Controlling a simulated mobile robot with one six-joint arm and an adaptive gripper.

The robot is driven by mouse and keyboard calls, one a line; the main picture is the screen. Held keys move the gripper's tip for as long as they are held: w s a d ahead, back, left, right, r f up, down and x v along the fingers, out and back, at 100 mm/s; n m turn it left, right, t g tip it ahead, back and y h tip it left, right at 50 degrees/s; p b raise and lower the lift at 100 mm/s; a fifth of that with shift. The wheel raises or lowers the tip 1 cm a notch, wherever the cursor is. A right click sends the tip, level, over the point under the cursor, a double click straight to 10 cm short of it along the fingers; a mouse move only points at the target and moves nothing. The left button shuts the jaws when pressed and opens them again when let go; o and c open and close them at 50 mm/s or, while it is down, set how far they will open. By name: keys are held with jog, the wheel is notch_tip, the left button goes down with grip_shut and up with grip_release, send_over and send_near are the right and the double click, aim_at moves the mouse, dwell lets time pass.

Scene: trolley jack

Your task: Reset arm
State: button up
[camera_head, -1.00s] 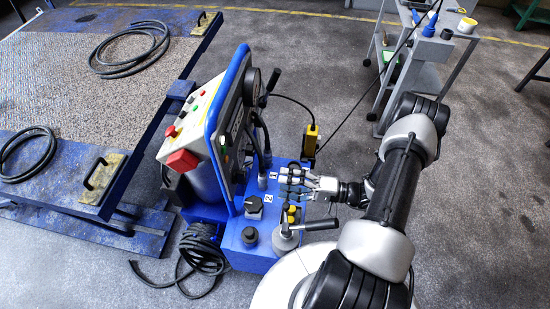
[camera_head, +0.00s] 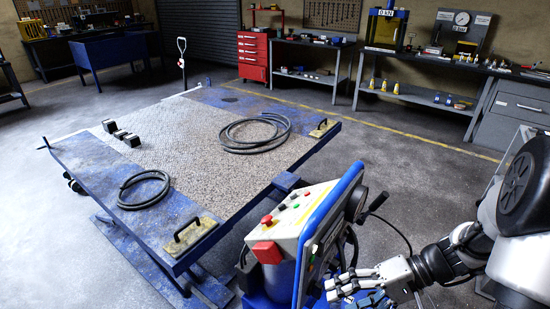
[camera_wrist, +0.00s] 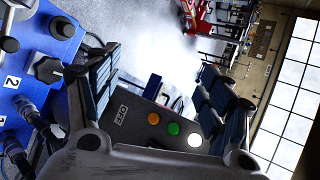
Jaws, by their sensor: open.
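My gripper (camera_head: 350,285) is at the lower right of the head view, just right of the blue-framed control unit (camera_head: 305,225). In the wrist view, my gripper (camera_wrist: 158,85) has its two dark padded fingers wide apart with nothing held between them. Beyond them is a dark panel (camera_wrist: 135,118) with orange, green and white round buttons. The unit's blue base (camera_wrist: 45,40), with black knobs and a "2" label, is at the left of the wrist view. In the head view the base is mostly cut off by the lower edge.
A blue lift platform (camera_head: 85,165) carries black hoses (camera_head: 255,145) and several dark blocks. A black cable hangs behind the control unit. Workbenches (camera_head: 430,98) and a red tool cabinet (camera_head: 253,55) line the back. Grey floor (camera_head: 400,150) is clear between.

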jog(key=s+r+t+h, duration=0.2)
jog(key=s+r+h, duration=0.3)
jog(key=r, duration=0.2)
jog(key=s+a+r+n+t+h, duration=0.1)
jog(key=s+r+t+h, duration=0.2)
jog(key=s+r+h, duration=0.2)
notch_tip(320, 180, up, 3)
jog(key=shift+s+a+f+t+h, duration=0.15)
jog(key=shift+s+t+h, duration=0.15)
jog(key=shift+h, duration=0.4)
